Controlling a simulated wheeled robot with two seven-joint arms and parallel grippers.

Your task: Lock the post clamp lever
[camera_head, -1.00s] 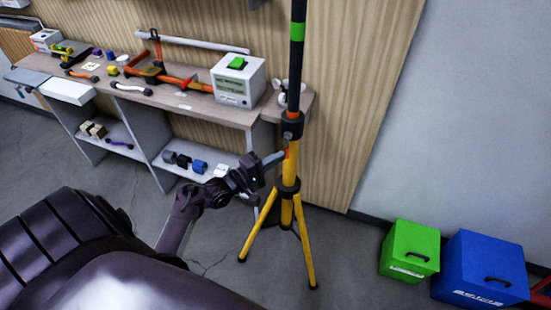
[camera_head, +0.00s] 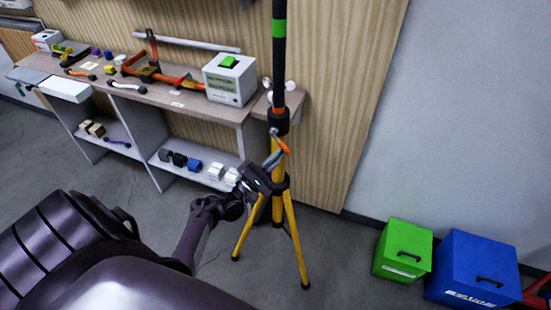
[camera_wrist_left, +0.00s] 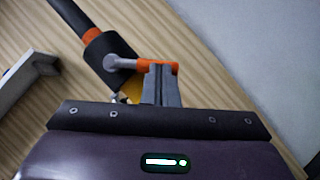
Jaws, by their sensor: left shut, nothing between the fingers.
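The post clamp (camera_head: 278,121) is a black collar near the top of a yellow tripod (camera_head: 293,232), around a dark upright pole. Its lever (camera_head: 283,145) has a grey arm and an orange tip, and slants down to the right in the head view. In the left wrist view the lever (camera_wrist_left: 150,65) runs from the black collar (camera_wrist_left: 108,58) to just behind my fingers. My left gripper (camera_head: 276,160) is shut with nothing in it, its fingertips at the lever, close below the orange part. I cannot tell whether they touch. My right gripper is not in view.
A workbench (camera_head: 150,98) with tools and a white box with a green top (camera_head: 230,78) stands behind, left of the tripod. A green box (camera_head: 403,250) and a blue box (camera_head: 475,268) sit on the floor at right. Floor between tripod and boxes is clear.

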